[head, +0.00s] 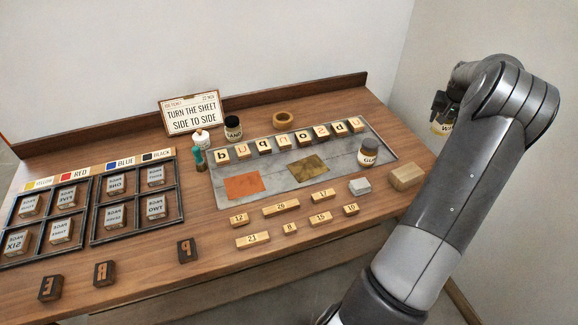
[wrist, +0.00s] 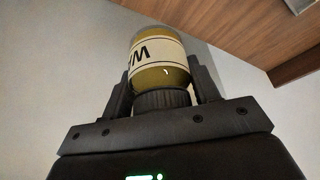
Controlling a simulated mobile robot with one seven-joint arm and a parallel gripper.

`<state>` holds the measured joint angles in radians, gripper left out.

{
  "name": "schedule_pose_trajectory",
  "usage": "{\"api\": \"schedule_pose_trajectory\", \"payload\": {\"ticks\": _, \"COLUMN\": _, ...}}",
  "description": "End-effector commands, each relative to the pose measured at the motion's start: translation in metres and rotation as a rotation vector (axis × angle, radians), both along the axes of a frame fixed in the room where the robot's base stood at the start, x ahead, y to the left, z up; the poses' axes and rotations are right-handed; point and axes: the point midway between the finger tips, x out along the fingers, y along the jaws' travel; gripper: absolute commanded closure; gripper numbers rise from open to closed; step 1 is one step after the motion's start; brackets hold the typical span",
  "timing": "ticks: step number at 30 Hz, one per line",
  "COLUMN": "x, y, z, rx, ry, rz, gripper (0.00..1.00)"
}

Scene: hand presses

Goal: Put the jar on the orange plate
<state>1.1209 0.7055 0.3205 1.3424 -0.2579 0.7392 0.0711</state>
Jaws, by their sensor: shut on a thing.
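My gripper (head: 441,104) is shut on a jar (head: 440,129) with a pale label, up in the air beyond the table's right end. In the wrist view the jar (wrist: 160,62) sits between the two fingers, its dark lid toward the palm and its yellowish body pointing away. The label shows upside-down letters starting with W; the rest is hidden. The orange plate (head: 243,186) lies flat and bare on the left part of the grey board, far to the left of my gripper.
A glue jar (head: 368,153) stands on the grey board (head: 335,172) at right. An olive plate (head: 308,168) lies beside the orange one. Letter blocks (head: 280,142) line the board's back. A dark-lidded jar (head: 233,128), white bottle (head: 201,139) and teal-topped item (head: 198,159) stand behind left. Numbered blocks (head: 281,207) lie in front.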

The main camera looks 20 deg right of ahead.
Motion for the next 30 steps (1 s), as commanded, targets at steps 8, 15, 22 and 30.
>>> {"api": "schedule_pose_trajectory", "payload": {"ticks": 8, "x": 0.001, "y": -0.001, "z": 0.051, "rx": -0.005, "ry": -0.003, "rz": 0.000, "gripper": 0.74}}
{"api": "schedule_pose_trajectory", "payload": {"ticks": 15, "x": 0.021, "y": 0.039, "z": 0.047, "rx": -0.001, "ry": -0.002, "rz": 0.168, "gripper": 0.74}}
{"api": "schedule_pose_trajectory", "payload": {"ticks": 22, "x": 0.050, "y": 0.105, "z": 0.042, "rx": 0.000, "ry": -0.002, "rz": 0.445, "gripper": 0.74}}
{"api": "schedule_pose_trajectory", "payload": {"ticks": 30, "x": 0.084, "y": 0.232, "z": 0.039, "rx": 0.003, "ry": -0.003, "rz": 0.975, "gripper": 0.74}}
